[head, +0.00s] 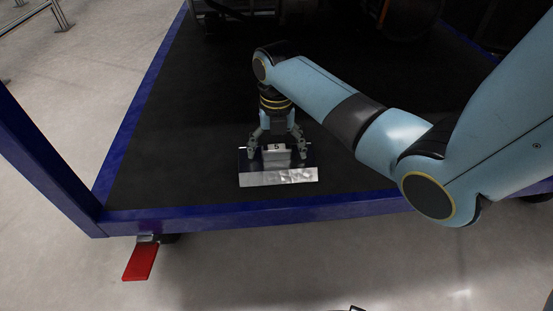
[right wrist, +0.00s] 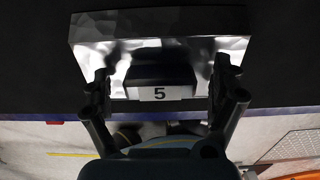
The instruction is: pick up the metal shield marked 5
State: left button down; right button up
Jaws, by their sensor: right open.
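The metal shield marked 5 (head: 279,177) lies on the black deck in the head view, near its front edge. It is a shiny bent plate with a raised block bearing a white label with "5". My right gripper (head: 277,153) reaches down over it, open, with one finger on each side of the raised block. In the right wrist view the shield (right wrist: 160,30) fills the upper middle, and its label reads 5. There the fingers of my right gripper (right wrist: 166,88) stand left and right of the block, apart from each other. My left gripper is not in view.
The black deck (head: 180,130) has a blue frame (head: 250,213) along its front and left edges. A blue post (head: 45,160) rises at the left. A red pedal (head: 140,262) sticks out below the front edge. The deck left of the shield is clear.

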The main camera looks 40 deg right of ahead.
jog(key=c, duration=1.5)
jog(key=shift+o, duration=0.2)
jog(key=shift+r, duration=0.2)
